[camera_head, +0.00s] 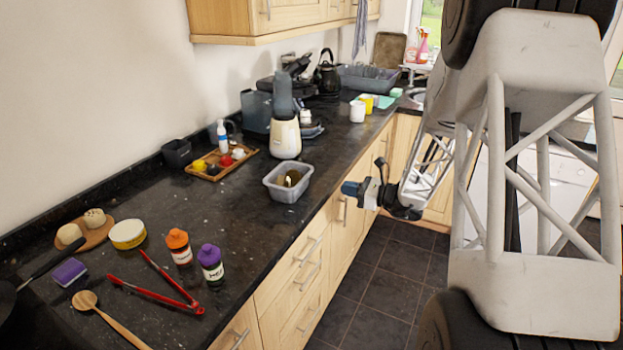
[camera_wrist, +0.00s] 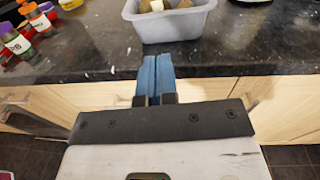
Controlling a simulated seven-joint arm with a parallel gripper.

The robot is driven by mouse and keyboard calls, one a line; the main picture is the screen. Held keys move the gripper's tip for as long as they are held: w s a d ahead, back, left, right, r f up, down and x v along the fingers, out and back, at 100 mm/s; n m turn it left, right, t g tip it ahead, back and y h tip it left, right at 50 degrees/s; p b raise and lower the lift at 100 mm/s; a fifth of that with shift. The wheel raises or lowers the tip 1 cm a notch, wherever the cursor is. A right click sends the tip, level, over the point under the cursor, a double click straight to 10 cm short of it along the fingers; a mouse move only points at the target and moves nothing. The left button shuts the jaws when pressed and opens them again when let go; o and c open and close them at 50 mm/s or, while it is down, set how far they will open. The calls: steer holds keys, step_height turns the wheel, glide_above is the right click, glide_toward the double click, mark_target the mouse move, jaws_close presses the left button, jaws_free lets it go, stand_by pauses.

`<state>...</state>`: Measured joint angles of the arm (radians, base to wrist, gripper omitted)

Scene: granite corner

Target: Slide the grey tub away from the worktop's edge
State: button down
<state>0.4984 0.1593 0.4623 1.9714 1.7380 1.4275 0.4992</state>
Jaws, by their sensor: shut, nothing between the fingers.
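The grey tub (camera_head: 286,192) sits at the front edge of the dark worktop (camera_head: 250,232), with brownish items inside it. In the wrist view the grey tub (camera_wrist: 168,27) stands at the top centre, its near wall close to the worktop edge. My gripper (camera_head: 350,188) is to the right of the tub in the head view, out in front of the drawers and apart from the tub. In the wrist view my gripper (camera_wrist: 155,70) has its blue fingers together, empty, pointing toward the tub with a small gap between.
A blender (camera_head: 286,137) stands behind the tub, and a wooden tray (camera_head: 221,162) with small items lies left of it. Bare worktop lies left of the tub.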

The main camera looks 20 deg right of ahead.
steer(key=shift+w+d+f+m+t, duration=0.25)
steer(key=shift+d+f, duration=0.05)
steer(key=shift+d, duration=0.2)
steer(key=shift+w+d+f+m+t, duration=0.2)
steer(key=shift+d+f+m+t, duration=0.05)
steer(key=shift+d, duration=0.25)
steer(key=shift+a, duration=0.1)
glide_toward(280, 169)
steer(key=shift+v, duration=1.1)
steer(key=shift+s+a+r, duration=0.1)
steer(key=shift+a+r, duration=0.1)
steer(key=x, duration=1.1)
steer(key=shift+f, duration=0.15)
steer(key=shift+d, duration=0.15)
steer(key=v, duration=1.4)
